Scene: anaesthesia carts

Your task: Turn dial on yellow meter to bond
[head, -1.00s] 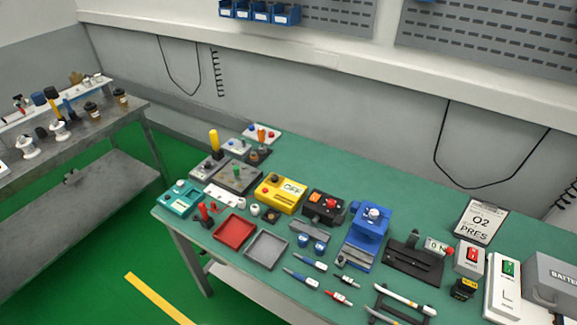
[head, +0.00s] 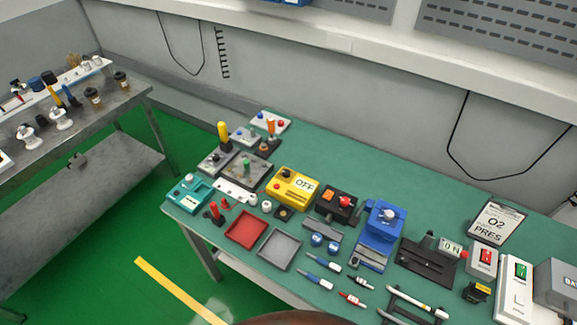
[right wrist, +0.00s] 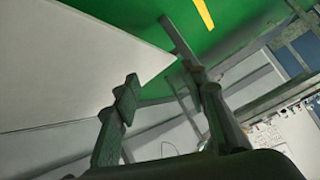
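The knob's markings are too small to read. My right gripper (right wrist: 158,82) shows in the right wrist view with its two fingers apart and nothing between them. It is away from the meter, which that view does not show. My left gripper is not in view.
A teal box (head: 188,193), a black box (head: 336,203) and a blue device (head: 384,222) stand around the meter. A red tray (head: 246,228) and a grey tray (head: 280,249) lie in front. Green bench top behind the meter is clear. Another table (head: 70,155) stands at left.

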